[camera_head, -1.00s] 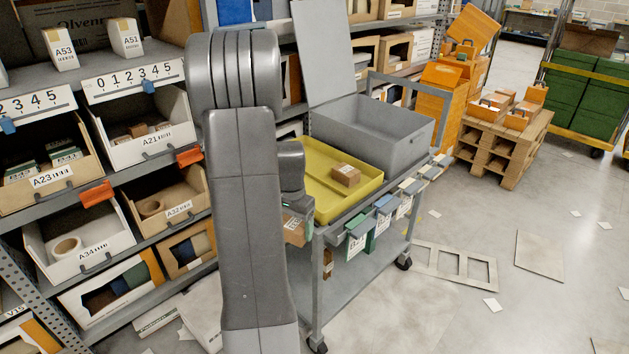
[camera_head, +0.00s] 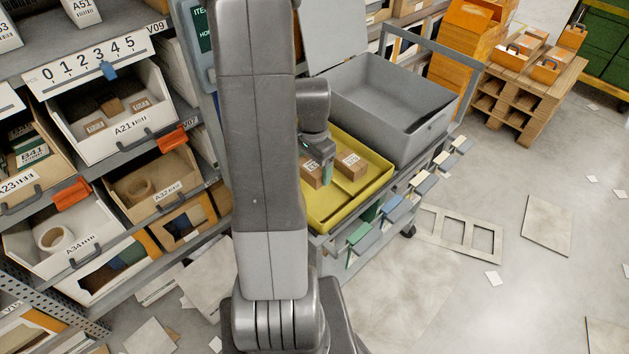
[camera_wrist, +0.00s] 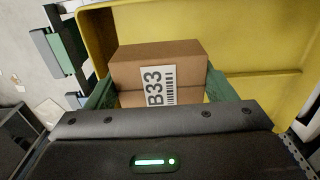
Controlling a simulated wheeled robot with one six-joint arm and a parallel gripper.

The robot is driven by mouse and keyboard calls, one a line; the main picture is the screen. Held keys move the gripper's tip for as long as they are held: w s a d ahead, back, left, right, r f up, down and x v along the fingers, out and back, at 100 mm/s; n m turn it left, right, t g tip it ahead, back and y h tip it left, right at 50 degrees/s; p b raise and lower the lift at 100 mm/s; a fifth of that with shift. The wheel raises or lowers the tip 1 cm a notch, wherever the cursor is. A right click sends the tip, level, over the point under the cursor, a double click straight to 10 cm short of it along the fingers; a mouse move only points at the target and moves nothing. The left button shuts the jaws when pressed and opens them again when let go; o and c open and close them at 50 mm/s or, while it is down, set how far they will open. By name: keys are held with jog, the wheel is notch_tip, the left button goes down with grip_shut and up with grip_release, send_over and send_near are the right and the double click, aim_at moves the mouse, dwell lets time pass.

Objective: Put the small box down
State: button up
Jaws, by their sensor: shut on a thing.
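My gripper (camera_head: 322,168) is over the left part of the yellow tray (camera_head: 375,190) on the cart. In the wrist view its green jaws (camera_wrist: 160,88) are shut on the small brown box (camera_wrist: 190,58), one on each side. In the head view the held box (camera_head: 312,173) is partly hidden by my gripper. It is inside the tray's outline; I cannot tell whether it touches the tray floor. A second brown box (camera_head: 351,165) lies in the tray just right of it.
A grey open bin (camera_head: 385,105) stands behind the tray on the cart. Shelf bins (camera_head: 115,125) are close on the left. A wooden pallet (camera_head: 525,95) stands at the back right.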

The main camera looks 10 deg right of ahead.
aim_at(313, 198)
notch_tip(313, 198, down, 9)
jog(key=shift+s+f, duration=0.1)
jog(key=shift+f, duration=0.05)
dwell(0.4)
jog(key=shift+f, duration=0.15)
jog(key=o, duration=1)
notch_tip(313, 198, up, 12)
jog(key=shift+r, duration=0.2)
